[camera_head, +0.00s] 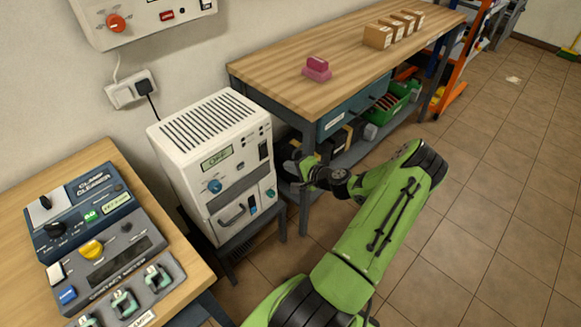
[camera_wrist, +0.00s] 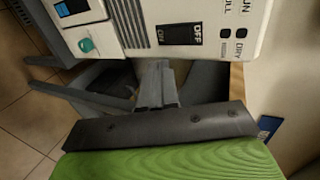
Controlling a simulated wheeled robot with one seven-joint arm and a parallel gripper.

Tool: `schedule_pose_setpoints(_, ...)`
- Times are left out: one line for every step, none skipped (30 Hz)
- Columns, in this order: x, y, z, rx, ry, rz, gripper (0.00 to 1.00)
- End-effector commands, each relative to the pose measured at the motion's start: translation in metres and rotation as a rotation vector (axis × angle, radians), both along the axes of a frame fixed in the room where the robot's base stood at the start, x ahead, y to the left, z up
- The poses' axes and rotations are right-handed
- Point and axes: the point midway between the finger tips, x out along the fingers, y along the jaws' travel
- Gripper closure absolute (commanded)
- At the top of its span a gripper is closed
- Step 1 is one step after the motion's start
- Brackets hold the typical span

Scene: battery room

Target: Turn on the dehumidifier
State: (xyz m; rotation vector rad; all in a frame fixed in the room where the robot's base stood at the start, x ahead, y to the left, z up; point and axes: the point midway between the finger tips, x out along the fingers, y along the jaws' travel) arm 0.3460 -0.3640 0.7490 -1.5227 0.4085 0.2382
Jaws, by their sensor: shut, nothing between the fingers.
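The dehumidifier (camera_head: 228,190) is a white box with a slotted top, standing on a dark stand between the two benches. Its small display (camera_head: 216,158) reads OFF, and a blue knob (camera_head: 214,186) sits below it. In the wrist view its front panel (camera_wrist: 222,15) appears rotated, with a black rocker switch (camera_wrist: 180,35) marked OFF and ON. Small RUN, FULL and DRY labels are beside the switch. My gripper (camera_head: 286,166) is shut and empty, just right of the dehumidifier's front. In the wrist view my closed fingers (camera_wrist: 158,84) point toward the panel near the switch, apparently apart from it.
A wooden bench (camera_head: 340,40) with pink blocks and cardboard boxes stands behind right, with a drawer and shelf below. A wall unit (camera_head: 150,22) and socket (camera_head: 130,90) are above. Tiled floor at right is open.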

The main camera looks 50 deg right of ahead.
Motion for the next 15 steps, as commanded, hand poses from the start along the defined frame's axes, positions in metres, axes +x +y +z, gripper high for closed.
schedule_pose_setpoints(0.011,0.0,-0.007,0.001,-0.002,0.002,1.0)
schedule_pose_setpoints(0.018,-0.001,-0.01,-0.001,-0.001,0.004,1.0)
schedule_pose_setpoints(0.025,-0.002,-0.014,0.0,-0.002,0.003,1.0)
schedule_pose_setpoints(0.032,-0.002,-0.017,0.001,-0.001,0.003,1.0)
schedule_pose_setpoints(0.038,-0.003,-0.019,0.0,-0.002,0.002,1.0)
schedule_pose_setpoints(0.046,-0.004,-0.023,0.0,-0.002,0.002,1.0)
schedule_pose_setpoints(0.052,-0.005,-0.026,0.001,-0.001,0.002,1.0)
schedule_pose_setpoints(0.057,-0.005,-0.028,0.0,-0.002,0.001,1.0)
schedule_pose_setpoints(0.065,-0.007,-0.028,-0.002,-0.002,0.002,1.0)
schedule_pose_setpoints(0.07,-0.007,-0.028,-0.002,-0.002,0.002,1.0)
schedule_pose_setpoints(0.075,-0.008,-0.029,-0.002,-0.002,0.001,1.0)
schedule_pose_setpoints(0.081,-0.008,-0.029,-0.001,-0.002,0.001,1.0)
schedule_pose_setpoints(0.084,-0.009,-0.03,-0.001,-0.001,0.0,1.0)
schedule_pose_setpoints(0.087,-0.01,-0.03,-0.001,0.0,-0.001,1.0)
schedule_pose_setpoints(0.09,-0.01,-0.03,0.0,-0.001,0.0,1.0)
